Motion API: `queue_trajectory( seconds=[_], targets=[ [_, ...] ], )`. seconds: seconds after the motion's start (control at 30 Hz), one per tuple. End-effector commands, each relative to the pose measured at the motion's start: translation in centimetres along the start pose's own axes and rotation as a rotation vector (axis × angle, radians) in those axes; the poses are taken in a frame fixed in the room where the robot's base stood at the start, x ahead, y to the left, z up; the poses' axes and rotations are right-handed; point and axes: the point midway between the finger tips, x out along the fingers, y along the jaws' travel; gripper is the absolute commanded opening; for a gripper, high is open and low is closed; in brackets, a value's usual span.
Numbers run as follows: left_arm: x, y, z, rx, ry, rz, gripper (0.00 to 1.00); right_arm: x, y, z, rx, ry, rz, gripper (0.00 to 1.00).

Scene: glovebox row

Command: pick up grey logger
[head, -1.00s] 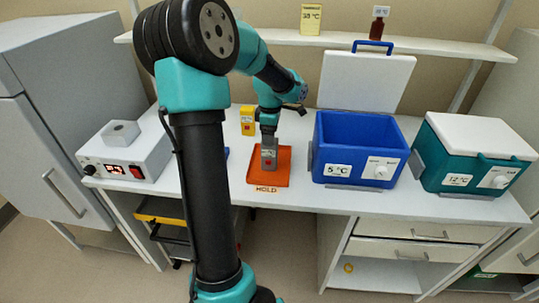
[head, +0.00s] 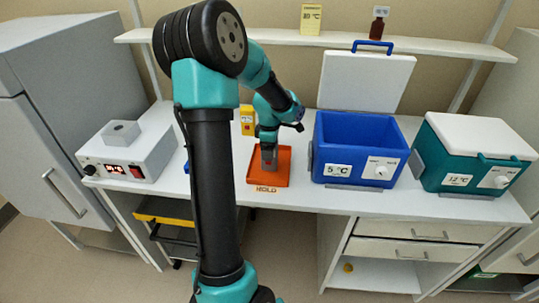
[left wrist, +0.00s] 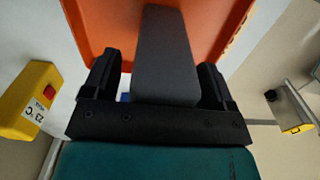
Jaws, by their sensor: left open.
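The grey logger (head: 269,162) stands in the orange HOLD tray (head: 283,178) in the head view. My left gripper (head: 269,146) is over it from above, with its jaws around the upper part of the logger. In the left wrist view the logger (left wrist: 165,55) lies between the two spread black fingers of my left gripper (left wrist: 157,78), and the orange tray (left wrist: 225,22) is behind it. The fingers are open, with a gap at each side of the logger. My right gripper is in neither view.
A yellow logger (head: 247,120) stands behind the tray, also in the left wrist view (left wrist: 29,100). The open blue 5 °C box (head: 345,160) is right of the tray, the teal box (head: 470,165) farther right. A heater unit (head: 130,155) stands left.

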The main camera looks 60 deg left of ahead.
Motion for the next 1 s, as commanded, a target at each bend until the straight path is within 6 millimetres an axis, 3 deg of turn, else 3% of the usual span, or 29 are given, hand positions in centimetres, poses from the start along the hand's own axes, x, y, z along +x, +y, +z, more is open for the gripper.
queue_trajectory(
  seconds=[0.47,1.0],
  targets=[
    [0.00,0.02,-0.01,0.000,0.000,0.001,0.78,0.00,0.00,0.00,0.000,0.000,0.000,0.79],
    [-0.01,0.02,-0.02,0.000,0.000,0.001,0.26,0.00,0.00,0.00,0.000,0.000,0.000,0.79]
  ],
)
